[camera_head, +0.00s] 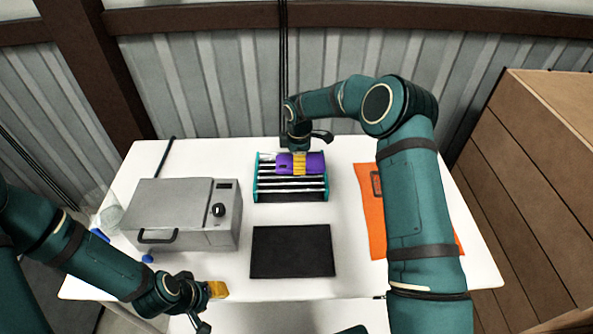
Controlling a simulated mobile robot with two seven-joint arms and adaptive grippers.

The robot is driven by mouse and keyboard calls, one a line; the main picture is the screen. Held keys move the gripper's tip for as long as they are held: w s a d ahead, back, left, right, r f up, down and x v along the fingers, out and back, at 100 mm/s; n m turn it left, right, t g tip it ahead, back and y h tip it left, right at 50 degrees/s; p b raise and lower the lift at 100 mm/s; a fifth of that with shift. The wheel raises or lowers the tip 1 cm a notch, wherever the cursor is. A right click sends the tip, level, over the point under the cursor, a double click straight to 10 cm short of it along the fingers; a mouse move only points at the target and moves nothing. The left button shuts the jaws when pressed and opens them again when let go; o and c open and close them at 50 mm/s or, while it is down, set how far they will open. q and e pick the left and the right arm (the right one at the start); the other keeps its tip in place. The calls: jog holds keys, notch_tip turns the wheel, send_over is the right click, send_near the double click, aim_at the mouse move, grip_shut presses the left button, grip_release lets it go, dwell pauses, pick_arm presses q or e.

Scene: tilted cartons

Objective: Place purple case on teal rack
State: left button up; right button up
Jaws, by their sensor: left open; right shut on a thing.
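The purple case (315,163) is at the back half of the teal rack (257,180), over its white bars. Whether it rests on the bars or hangs just above them I cannot tell. My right gripper (299,163) reaches down from above with yellow fingers and is shut on the purple case, hiding part of its middle. The rack stands upright on the white table, with several bars showing in front of the case. My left gripper (210,304) is open and empty near the table's front left edge, away from the rack.
A grey metal box with a dial and handle (180,212) stands left of the rack. A black mat (292,251) lies in front of the rack. An orange flat item (370,210) lies at right, partly behind my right arm. A wooden crate (535,170) stands beyond the table's right side.

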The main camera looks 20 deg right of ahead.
jog(key=shift+f, duration=2.55)
jog(key=shift+f, duration=0.1)
jog(key=o, duration=1)
jog(key=shift+r, duration=0.3)
notch_tip(320, 180, up, 12)
jog(key=shift+f, duration=0.15)
